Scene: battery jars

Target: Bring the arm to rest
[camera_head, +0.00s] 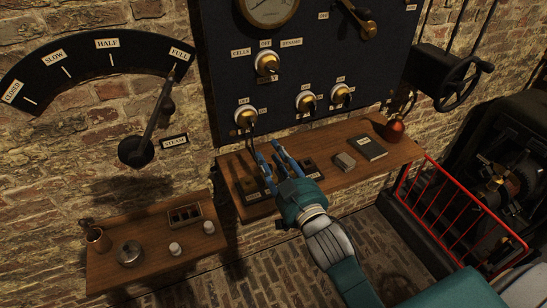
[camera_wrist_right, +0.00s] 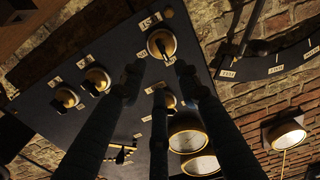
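My right gripper (camera_head: 268,152) reaches in from the lower right of the head view. Its blue fingers point up toward the dark control panel (camera_head: 225,75), over the left part of the wooden shelf (camera_head: 330,180). In the right wrist view, the dark fingers (camera_wrist_right: 160,85) stand apart with nothing seen held between them. Beyond them is the panel with brass knobs; one brass knob (camera_wrist_right: 161,44) shows near the fingertips. I cannot tell whether a finger touches the panel. My left gripper is not in view.
The shelf holds a dark book (camera_head: 368,146), a small grey block (camera_head: 344,161) and a red-brown flask (camera_head: 394,129). A lower shelf (camera_head: 150,255) with jars is at left. A lever (camera_head: 152,125) is on the wall. A red railing (camera_head: 465,213) stands at right.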

